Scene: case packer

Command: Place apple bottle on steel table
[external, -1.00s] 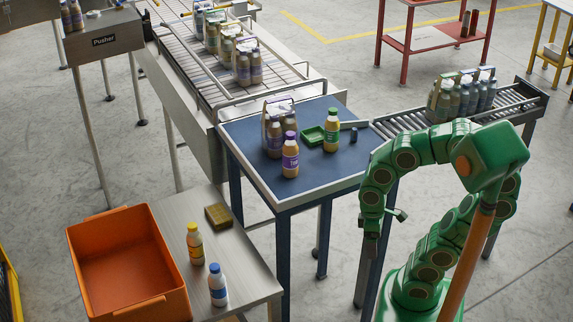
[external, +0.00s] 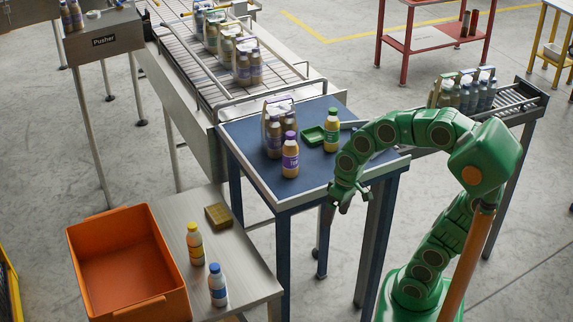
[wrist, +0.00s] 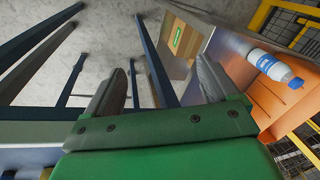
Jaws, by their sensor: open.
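A bottle with a green cap and green label (external: 331,130), which looks like the apple bottle, stands upright on the blue-topped table; its label text is too small to read. The grey steel table (external: 168,218) stands at lower left, with a yellow-capped bottle (external: 195,243) and a blue-capped bottle (external: 217,285) upright on it. My gripper (external: 343,206) is open and empty by the blue table's front right edge, apart from the green-capped bottle. In the wrist view its two fingers (wrist: 160,85) are spread, with the blue-capped bottle (wrist: 273,67) at upper right.
The blue table's front (external: 280,192) is clear.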

